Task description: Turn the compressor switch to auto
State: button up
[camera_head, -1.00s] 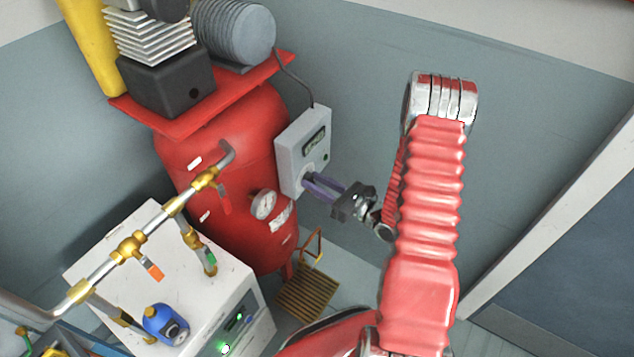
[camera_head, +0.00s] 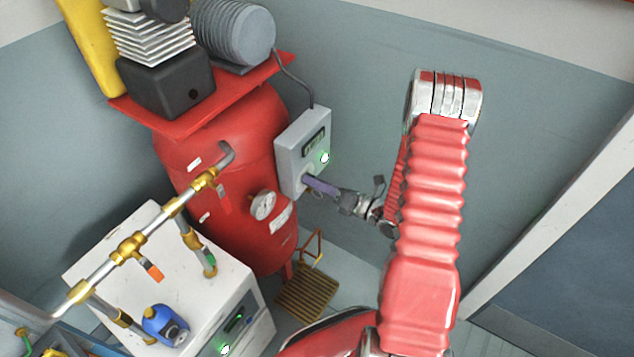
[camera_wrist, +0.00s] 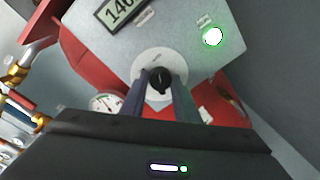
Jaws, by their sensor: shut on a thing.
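The compressor switch (camera_wrist: 160,78) is a black round knob on a pale round plate, low on the grey control box (camera_head: 290,152). My gripper (camera_head: 309,181) reaches the box from the right in the head view. In the wrist view my gripper (camera_wrist: 160,92) has its two purple-grey fingers shut on the knob, one on each side. The fingers hide part of the knob, and I cannot read its position marks. A green lamp (camera_head: 324,157) glows on the box; it also shows in the wrist view (camera_wrist: 213,37). The box display (camera_wrist: 118,10) shows digits, partly cut off.
The red tank (camera_head: 235,135) stands behind the box, with a round gauge (camera_head: 262,205) on its side. Brass pipework (camera_head: 130,247) runs over a white cabinet (camera_head: 215,277) at the left. The wall to the right is clear.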

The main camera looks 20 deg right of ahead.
jog(key=shift+w+d+r, duration=0.1)
jog(key=shift+w+d, duration=0.05)
jog(key=shift+d, duration=0.15)
jog(key=o, duration=1)
jog(key=shift+a, duration=0.2)
jog(key=shift+o, duration=0.2)
jog(key=shift+s, duration=0.2)
jog(key=f+v, duration=0.1)
jog(key=v, duration=1.2)
jog(key=shift+s+d+r, duration=0.2)
jog(key=shift+s+r, duration=0.05)
jog(key=shift+r, duration=0.15)
